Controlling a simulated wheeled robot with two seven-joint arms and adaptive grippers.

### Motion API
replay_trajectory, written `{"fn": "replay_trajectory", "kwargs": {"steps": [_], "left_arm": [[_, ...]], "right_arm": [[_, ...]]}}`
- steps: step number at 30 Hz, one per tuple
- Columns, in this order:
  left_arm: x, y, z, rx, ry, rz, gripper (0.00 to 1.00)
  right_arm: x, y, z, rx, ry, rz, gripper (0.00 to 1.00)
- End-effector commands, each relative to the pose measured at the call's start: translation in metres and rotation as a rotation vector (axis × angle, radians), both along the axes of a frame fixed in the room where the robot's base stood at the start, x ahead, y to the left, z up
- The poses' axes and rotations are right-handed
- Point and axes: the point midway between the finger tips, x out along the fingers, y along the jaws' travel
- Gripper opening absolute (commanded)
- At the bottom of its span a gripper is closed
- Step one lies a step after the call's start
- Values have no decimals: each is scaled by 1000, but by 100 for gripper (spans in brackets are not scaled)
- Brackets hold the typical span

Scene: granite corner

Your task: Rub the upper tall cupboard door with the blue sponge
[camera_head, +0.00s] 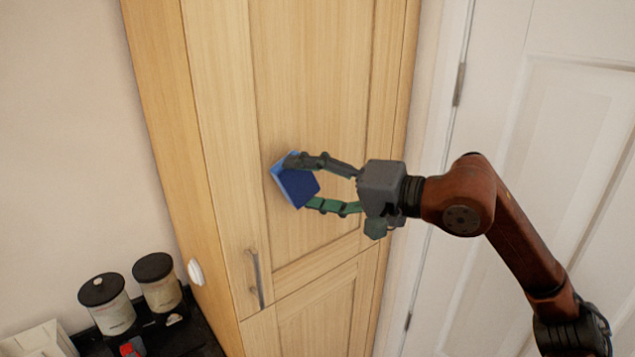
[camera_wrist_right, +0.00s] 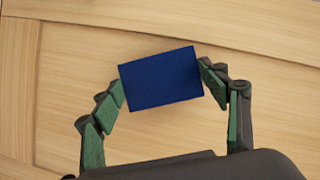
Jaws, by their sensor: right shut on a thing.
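The blue sponge (camera_head: 298,186) is held between the two fingers of my right gripper (camera_head: 303,184), in front of the upper tall cupboard door (camera_head: 310,80). In the right wrist view the sponge (camera_wrist_right: 160,78) sits between both fingertips, tilted a little, with the pale wood door (camera_wrist_right: 90,60) behind it. The sponge is at or very near the door panel; I cannot tell whether it touches. The door is shut, with a metal handle (camera_head: 257,279) at its lower left. My left gripper is not in view.
A lower cupboard door (camera_head: 315,315) is below. Two jars with black lids (camera_head: 108,303) (camera_head: 158,282) stand on a dark surface at the lower left. A white panelled door (camera_head: 570,130) is on the right, behind my right arm. A round white object (camera_head: 195,271) is on the cupboard's side.

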Motion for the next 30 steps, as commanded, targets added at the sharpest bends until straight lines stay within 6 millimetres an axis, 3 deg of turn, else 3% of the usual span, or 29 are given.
{"fn": "replay_trajectory", "kwargs": {"steps": [6, 16, 30], "left_arm": [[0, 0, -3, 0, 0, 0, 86], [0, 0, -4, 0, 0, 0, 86], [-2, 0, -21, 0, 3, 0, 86]], "right_arm": [[-8, 10, 0, 0, 0, -1, 52], [-9, 11, 0, 1, -1, -1, 52], [-42, -14, -1, 1, -1, -1, 52]]}}
